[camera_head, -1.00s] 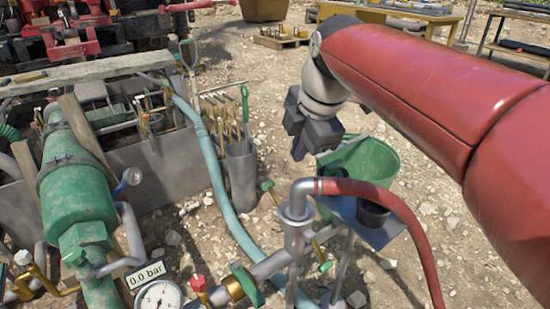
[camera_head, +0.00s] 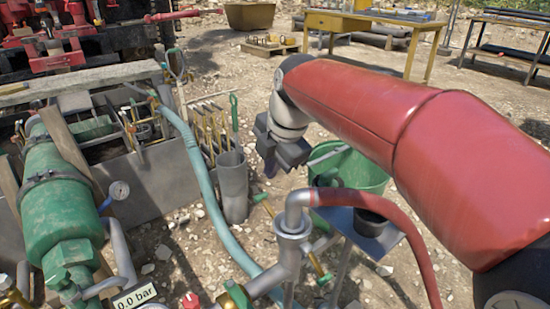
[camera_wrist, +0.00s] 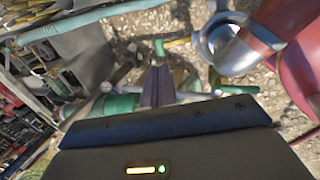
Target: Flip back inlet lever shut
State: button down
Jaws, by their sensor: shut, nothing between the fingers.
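Several small valve handles show, and I cannot tell for sure which is the back inlet lever. A green handle (camera_head: 259,197) sits on the pipework behind the metal elbow; a green handle on brass (camera_wrist: 159,48) shows ahead of my fingertips in the wrist view. Another green lever on a brass valve (camera_head: 324,279) is lower down, right of the elbow. My gripper (camera_head: 270,170) points down above the pipes, left of the green bucket. Its fingers (camera_wrist: 157,86) are together and empty in the wrist view. Contact with a handle is not visible.
The metal elbow (camera_head: 293,222) with a red hose (camera_head: 405,218) stands in front of my gripper. A green bucket (camera_head: 352,172) is just right of it. A grey tube of rods (camera_head: 232,187) and a light blue hose (camera_head: 205,187) are left. Gravel lies between.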

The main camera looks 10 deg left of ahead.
aim_at(263, 196)
jog(key=x, duration=0.8)
jog(key=shift+b, duration=0.35)
jog(key=shift+d, duration=0.1)
